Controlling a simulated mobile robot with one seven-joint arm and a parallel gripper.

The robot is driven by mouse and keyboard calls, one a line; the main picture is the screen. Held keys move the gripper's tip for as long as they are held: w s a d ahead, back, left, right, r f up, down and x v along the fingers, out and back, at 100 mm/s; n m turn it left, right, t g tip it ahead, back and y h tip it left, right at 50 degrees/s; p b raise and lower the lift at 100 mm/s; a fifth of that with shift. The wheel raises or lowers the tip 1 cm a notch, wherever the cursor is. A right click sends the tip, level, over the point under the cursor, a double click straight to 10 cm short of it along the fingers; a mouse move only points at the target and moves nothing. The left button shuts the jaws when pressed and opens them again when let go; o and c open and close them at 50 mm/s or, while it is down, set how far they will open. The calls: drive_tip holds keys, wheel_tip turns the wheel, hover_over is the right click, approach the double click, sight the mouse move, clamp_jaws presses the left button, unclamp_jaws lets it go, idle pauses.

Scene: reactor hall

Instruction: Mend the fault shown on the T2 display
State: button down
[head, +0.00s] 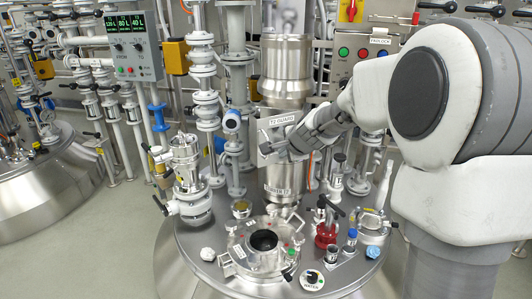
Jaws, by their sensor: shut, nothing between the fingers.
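The display box (131,46) at the upper left has green readouts, seemingly T1, T2 and T3 with litre figures. I read about 80 L in the middle; the digits are small. A clear plate marked T2 GUARD (280,121) is at the centre, in front of the steel column. My gripper (276,150) is at its lower part, shut and empty; I cannot tell whether it touches the plate. The steel vessel lid (205,262) lies below, with an open round port (263,241). A label on the column below the guard is partly legible, seemingly ending in T2.
On the lid stand a white valve assembly (187,180), a red valve (326,234), a small blue-capped bottle (350,240) and a WATER knob (312,279). A button panel (366,51) is behind my arm. Another vessel (55,180) stands left, with clear floor between.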

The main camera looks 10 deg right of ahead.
drive_tip(key=w+r+x, duration=0.1)
drive_tip(key=r+x, duration=0.1)
drive_tip(key=x, duration=1)
drive_tip(key=shift+w+a, duration=0.15)
drive_tip(key=shift+w, duration=0.2)
drive_tip(key=shift+w+a, duration=0.1)
drive_tip(key=shift+w, duration=0.05)
